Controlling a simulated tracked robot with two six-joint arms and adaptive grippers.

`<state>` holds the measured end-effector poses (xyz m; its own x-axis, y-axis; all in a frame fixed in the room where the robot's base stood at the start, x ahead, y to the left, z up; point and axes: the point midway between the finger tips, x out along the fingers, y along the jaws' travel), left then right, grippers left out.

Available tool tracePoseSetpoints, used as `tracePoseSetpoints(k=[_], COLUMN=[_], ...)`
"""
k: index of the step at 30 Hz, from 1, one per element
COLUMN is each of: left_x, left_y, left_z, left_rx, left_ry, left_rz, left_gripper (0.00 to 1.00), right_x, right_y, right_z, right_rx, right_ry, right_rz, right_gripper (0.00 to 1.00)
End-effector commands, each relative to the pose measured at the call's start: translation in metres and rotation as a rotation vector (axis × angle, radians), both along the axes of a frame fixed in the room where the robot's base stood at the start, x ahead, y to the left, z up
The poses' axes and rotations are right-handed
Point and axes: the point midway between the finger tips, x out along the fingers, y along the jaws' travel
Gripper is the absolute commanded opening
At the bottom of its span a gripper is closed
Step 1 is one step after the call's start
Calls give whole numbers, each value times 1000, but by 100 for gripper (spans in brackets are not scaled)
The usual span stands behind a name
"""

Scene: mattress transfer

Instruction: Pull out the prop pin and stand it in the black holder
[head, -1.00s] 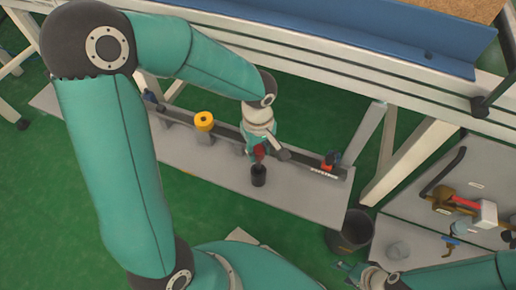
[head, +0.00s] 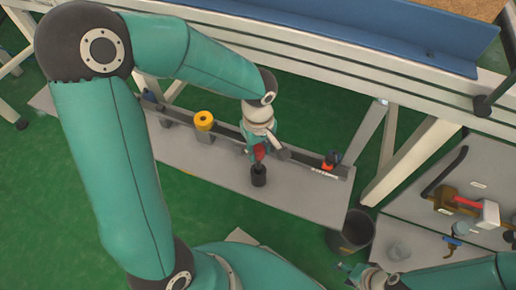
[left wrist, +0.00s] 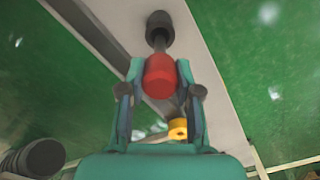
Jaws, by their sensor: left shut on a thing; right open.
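My left gripper (head: 259,151) is shut on the red head of the prop pin (left wrist: 160,76). My right gripper (head: 352,270) is open and empty at the bottom right, partly cut off by the frame.
A yellow ring-shaped part (head: 204,120) sits on a post left of my left gripper. A red and dark part (head: 331,161) is at the shelf's right end. A dark bin (head: 352,232) stands beyond it. The white frame with the blue sheet (head: 330,30) rises behind.

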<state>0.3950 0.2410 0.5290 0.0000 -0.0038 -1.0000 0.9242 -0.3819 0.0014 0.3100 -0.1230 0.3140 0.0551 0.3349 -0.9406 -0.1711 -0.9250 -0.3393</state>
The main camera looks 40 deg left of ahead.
Motion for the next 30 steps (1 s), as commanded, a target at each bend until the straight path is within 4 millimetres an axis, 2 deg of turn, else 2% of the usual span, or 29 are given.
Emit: tracePoseSetpoints(k=[11,30], left_x=[0,0], left_y=[0,0], left_z=[0,-16], left_rx=[0,0], left_ry=[0,0], left_rz=[-1,-1], left_gripper=[0,0], right_x=[0,0], right_y=[0,0], right_z=[-1,-17], right_rx=[0,0], right_ry=[0,0], right_rz=[0,0], right_gripper=[54,54])
